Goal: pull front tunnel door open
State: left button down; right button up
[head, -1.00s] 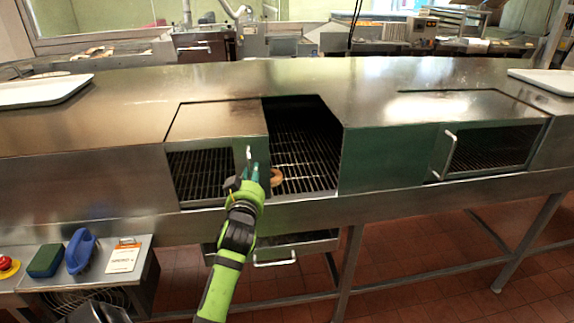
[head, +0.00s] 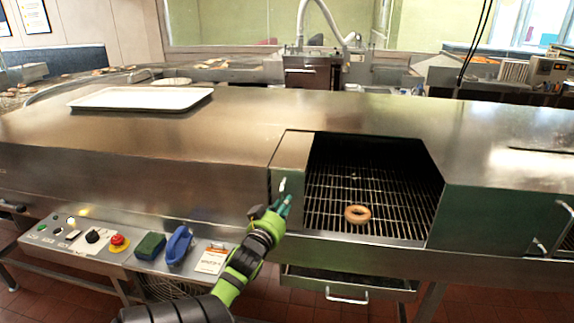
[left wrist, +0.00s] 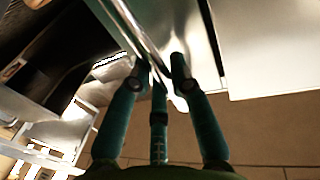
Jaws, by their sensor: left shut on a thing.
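The front tunnel door (head: 292,152) is a metal panel at the left side of the tunnel opening in the head view. Only a narrow strip of it shows, and a wide opening lies to its right. My left gripper (head: 283,203) is shut on the door's upright silver handle (head: 282,185). In the left wrist view the green fingers (left wrist: 158,85) close around a shiny metal bar, though the exact contact is hard to make out. A ring-shaped doughnut (head: 357,214) lies on the wire grate (head: 335,190) inside the opening. My right gripper is not in view.
A control shelf with a red button (head: 118,240), green sponge (head: 150,246), blue brush (head: 179,245) and card (head: 213,259) is left of my arm. A drawer handle (head: 347,296) sits below the opening. A white tray (head: 140,98) lies on the hood.

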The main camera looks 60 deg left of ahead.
pick_arm(q)
jog(key=c, duration=1.1)
grip_release()
jog(key=shift+w+a, duration=0.1)
jog(key=shift+a+f, duration=0.1)
jog(key=v, duration=1.2)
jog(key=shift+w, duration=0.1)
